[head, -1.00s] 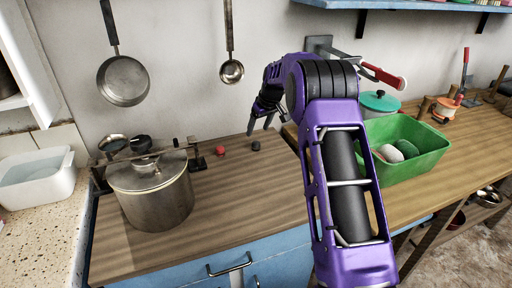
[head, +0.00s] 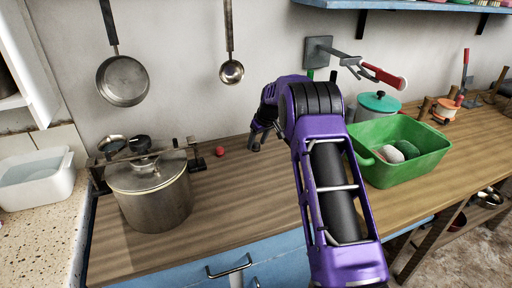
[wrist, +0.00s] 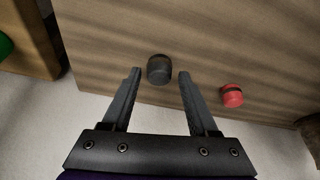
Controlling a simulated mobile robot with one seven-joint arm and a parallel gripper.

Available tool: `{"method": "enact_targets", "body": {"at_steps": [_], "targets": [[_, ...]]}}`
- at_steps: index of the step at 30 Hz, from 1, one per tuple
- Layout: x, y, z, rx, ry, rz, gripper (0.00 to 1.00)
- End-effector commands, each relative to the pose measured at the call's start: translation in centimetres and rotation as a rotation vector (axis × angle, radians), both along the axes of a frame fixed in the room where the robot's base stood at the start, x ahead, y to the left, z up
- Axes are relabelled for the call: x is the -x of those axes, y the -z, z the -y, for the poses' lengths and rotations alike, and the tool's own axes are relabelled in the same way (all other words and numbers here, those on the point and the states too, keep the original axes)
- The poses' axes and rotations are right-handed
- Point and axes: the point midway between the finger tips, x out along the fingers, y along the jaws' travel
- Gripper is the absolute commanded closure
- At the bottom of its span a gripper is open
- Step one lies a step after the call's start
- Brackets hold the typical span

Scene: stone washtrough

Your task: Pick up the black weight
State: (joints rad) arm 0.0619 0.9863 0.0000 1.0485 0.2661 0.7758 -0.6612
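The black weight (wrist: 160,69) is a small dark cylinder on the wooden counter. In the wrist view it sits between the tips of my gripper (wrist: 160,76), with gaps on both sides. The fingers are apart and empty. In the head view my gripper (head: 254,141) is low over the counter near the wall, and I cannot clearly make out the weight there, as the gripper covers that spot.
A red weight (wrist: 232,95) stands to the right of the black one; it also shows in the head view (head: 220,151). A steel pot (head: 150,194) is at left, a green basin (head: 440,158) with stones at right. The wall is close behind.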

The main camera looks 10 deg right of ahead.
Motion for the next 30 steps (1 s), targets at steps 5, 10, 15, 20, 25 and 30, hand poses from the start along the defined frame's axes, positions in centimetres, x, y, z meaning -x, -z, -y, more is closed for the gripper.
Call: {"method": "enact_targets", "body": {"at_steps": [5, 10, 15, 20, 25, 30], "targets": [[0.0, 0.0, 0.0, 0.000, 0.000, 0.000, 0.75], [0.0, 0.0, 0.0, 0.000, 0.000, -0.001, 1.00], [0.0, 0.0, 0.0, 0.000, 0.000, 0.000, 1.00], [0.0, -0.4, 0.0, 0.000, 0.000, 0.001, 1.00], [-0.1, -3.2, 0.1, 0.002, 0.000, 0.004, 1.00], [-0.1, -6.7, 0.0, 0.000, 0.001, 0.004, 1.00]]}}
